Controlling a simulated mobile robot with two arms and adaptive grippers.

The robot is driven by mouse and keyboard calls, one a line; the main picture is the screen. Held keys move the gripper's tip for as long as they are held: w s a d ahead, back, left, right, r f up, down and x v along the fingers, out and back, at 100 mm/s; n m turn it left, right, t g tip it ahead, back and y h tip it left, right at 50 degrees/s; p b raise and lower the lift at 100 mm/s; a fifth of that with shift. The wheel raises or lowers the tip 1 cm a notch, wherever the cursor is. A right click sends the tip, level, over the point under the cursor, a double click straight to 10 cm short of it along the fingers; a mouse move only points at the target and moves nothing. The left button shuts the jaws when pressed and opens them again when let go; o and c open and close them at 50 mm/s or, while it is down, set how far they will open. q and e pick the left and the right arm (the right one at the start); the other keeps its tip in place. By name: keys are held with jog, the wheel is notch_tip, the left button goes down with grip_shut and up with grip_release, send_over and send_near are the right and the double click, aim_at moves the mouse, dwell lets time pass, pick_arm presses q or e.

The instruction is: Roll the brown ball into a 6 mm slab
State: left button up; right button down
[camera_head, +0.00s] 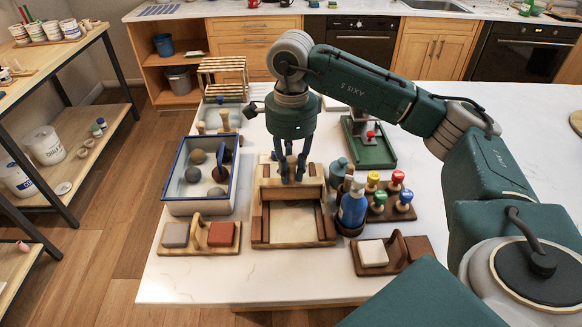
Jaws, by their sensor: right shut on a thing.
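A wooden rolling frame (262,222) with raised side rails stands in the middle of the white counter. My right gripper (291,172) points down over its back part, with its fingers shut on what looks like a wooden roller (308,190) lying across the rails. The pale bed in front of the roller is bare; what lies under or behind the roller is hidden. My left gripper is not in view.
Wooden holders with coloured blocks (222,234) and a pale block (373,253) stand at the front left and right. A blue bottle (352,208) and colour-topped stamps (397,178) stand close right of the frame. A green press (372,155) is behind. The front counter is clear.

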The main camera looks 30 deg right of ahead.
jog(key=shift+d+f, duration=0.1)
jog(key=shift+f, duration=0.1)
jog(key=shift+w+d, duration=0.45)
jog(key=shift+w, duration=0.4)
jog(key=shift+w+d, duration=0.3)
jog(key=shift+w, duration=0.15)
jog(key=shift+f, duration=0.1)
jog(key=shift+w+d, duration=0.5)
jog(key=shift+w, duration=0.35)
